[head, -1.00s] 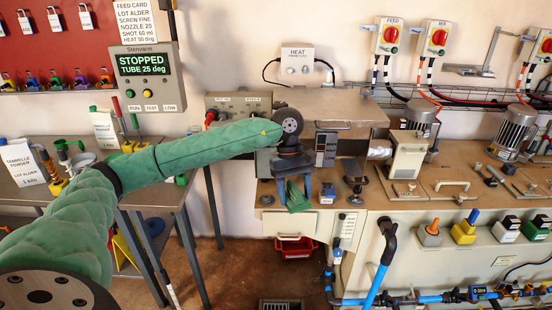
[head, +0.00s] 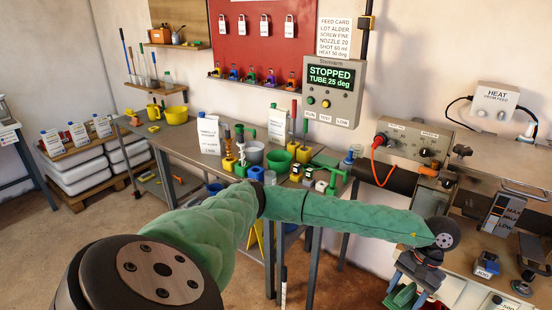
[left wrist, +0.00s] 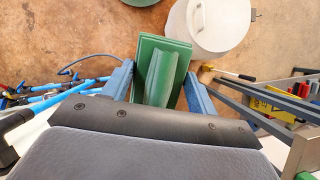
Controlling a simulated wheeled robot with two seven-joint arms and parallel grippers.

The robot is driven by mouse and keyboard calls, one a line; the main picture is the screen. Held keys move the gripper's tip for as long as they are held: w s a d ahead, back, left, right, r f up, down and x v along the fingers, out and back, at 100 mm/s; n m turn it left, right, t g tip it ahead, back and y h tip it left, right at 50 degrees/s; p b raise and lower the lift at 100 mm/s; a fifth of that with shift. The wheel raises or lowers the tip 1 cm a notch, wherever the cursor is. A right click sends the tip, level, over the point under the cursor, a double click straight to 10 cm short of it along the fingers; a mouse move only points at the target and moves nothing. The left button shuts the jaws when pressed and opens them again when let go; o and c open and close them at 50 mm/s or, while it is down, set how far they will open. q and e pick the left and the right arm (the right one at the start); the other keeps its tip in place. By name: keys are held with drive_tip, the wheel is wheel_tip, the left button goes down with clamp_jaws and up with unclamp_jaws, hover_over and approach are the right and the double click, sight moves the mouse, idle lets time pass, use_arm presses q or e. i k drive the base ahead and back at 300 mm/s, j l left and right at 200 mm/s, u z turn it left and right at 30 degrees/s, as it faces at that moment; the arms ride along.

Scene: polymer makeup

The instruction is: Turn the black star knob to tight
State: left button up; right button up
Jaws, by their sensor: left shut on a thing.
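My left gripper (head: 407,290) points down at the lower right of the head view, beside the front edge of the machine bench. It is shut on a green block (left wrist: 175,50) with a raised ridge, between its blue fingers in the left wrist view. The block's green edge also shows in the head view (head: 400,297). A small dark knob-like piece (head: 522,288) stands on the bench, right of the gripper; I cannot tell if it is the black star knob. My right gripper is not in view.
A grey table (head: 180,140) with bottles and coloured tools stands left of the machine. The display (head: 332,82) reads STOPPED, TUBE 25 deg. A white round bin (left wrist: 212,22) stands on the floor below the gripper.

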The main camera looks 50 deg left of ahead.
sight(462, 151)
drive_tip(key=i+l+u, duration=0.15)
drive_tip(key=u, duration=0.3)
drive_tip(key=i+l+u, duration=0.2)
drive_tip(key=u, duration=0.25)
drive_tip(key=i+l+u, duration=0.1)
drive_tip(key=l+u, duration=0.35)
drive_tip(key=j, duration=0.1)
